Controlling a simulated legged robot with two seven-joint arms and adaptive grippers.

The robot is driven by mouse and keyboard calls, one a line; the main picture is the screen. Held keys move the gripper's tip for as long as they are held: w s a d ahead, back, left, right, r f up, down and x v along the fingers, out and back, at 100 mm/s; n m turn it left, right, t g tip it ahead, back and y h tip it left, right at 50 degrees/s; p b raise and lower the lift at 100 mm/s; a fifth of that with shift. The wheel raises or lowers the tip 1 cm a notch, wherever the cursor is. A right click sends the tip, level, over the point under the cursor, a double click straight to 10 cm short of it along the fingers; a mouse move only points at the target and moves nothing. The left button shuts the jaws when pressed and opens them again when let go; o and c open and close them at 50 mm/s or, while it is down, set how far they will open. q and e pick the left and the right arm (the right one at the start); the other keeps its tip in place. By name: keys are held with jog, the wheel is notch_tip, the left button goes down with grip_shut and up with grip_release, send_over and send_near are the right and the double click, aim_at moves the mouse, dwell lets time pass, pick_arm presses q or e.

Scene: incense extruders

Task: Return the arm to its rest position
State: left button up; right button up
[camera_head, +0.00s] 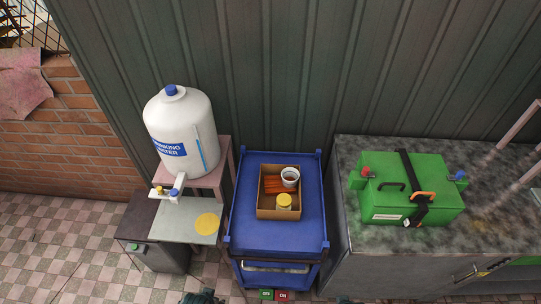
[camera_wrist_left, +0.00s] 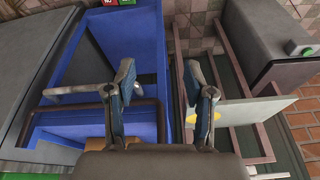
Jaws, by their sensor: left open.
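My left gripper (camera_wrist_left: 161,88) shows in the left wrist view with its two fingers apart and nothing between them. Between and beyond the fingers are the edge of the blue cart (camera_wrist_left: 65,138) on the left and a pinkish stand frame (camera_wrist_left: 235,70) on the right. In the head view only a small dark piece of what looks like my left arm or gripper shows at the bottom edge, in front of the blue cart (camera_head: 252,234). My right gripper is in neither view.
A cardboard box (camera_head: 279,211) with a white cup and a yellow-lidded jar sits on the cart. A water jug (camera_head: 183,125) stands left, above a small board with a yellow disc (camera_head: 207,223). A green machine (camera_head: 412,188) sits on the right counter. Tiled floor (camera_head: 70,250) is clear at left.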

pick_arm(q)
jog(key=s+f+g, duration=0.1)
jog(key=s+f, duration=0.1)
jog(key=f, duration=0.9)
jog(key=s+f, duration=0.2)
jog(key=f, duration=0.9)
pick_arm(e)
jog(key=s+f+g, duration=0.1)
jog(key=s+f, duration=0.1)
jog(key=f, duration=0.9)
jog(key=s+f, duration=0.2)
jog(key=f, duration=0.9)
pick_arm(q)
jog(key=s+a+f+g, duration=0.1)
jog(key=s+a+f, duration=0.2)
jog(key=s+f, duration=1.1)
jog(key=s, duration=0.2)
jog(key=shift+s+f, duration=0.25)
jog(key=shift+s, duration=0.1)
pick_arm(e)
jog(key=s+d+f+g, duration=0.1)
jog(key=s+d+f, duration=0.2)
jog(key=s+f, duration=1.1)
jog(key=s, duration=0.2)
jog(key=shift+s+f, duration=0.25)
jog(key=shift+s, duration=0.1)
pick_arm(q)
jog(key=shift+a, duration=0.1)
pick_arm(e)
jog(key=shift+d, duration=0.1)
